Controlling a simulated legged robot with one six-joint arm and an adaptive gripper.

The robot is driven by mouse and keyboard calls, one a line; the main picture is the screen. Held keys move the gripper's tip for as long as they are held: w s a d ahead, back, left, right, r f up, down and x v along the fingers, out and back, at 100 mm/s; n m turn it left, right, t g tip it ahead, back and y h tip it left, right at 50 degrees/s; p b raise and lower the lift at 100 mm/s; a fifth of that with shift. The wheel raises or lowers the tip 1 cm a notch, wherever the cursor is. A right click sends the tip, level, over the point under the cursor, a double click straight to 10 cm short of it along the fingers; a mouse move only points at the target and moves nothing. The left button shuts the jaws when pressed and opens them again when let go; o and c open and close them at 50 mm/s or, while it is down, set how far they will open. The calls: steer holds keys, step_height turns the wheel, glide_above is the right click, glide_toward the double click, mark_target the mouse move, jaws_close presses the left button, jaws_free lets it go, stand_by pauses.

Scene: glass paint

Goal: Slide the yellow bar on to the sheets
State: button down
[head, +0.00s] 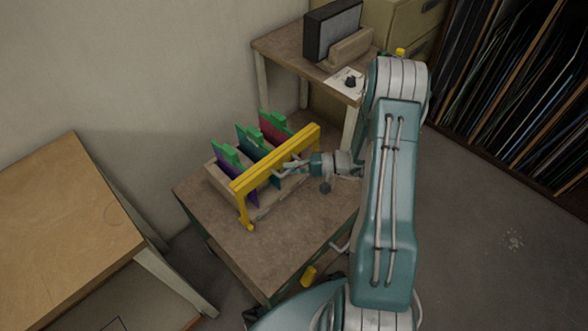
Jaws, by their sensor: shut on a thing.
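The yellow bar (262,167) is a long strip with a leg that hangs down at its near left end. It spans in front of and partly across the coloured sheets in the head view. The sheets stand upright in a wooden rack (216,178): a purple one (236,176), a teal one (249,140) and a red one (275,130), each with a green piece on top. My gripper (290,168) is at the bar's middle, on its right side, shut on it. The bar hides parts of the sheets, and I cannot tell whether it touches them.
The rack stands on a small brown table (290,235). A wooden table (70,215) stands at the left by the wall. A back table (285,48) carries a dark box-shaped thing (332,32). A shelf of thin panels (510,80) is at the right.

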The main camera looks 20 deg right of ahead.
steer(key=c, duration=0.7)
jaws_free()
steer(key=shift+w+f, duration=0.1)
steer(key=shift+f, duration=0.05)
steer(key=shift+a, duration=0.1)
steer(key=v, duration=1.2)
steer(key=shift+w, duration=0.1)
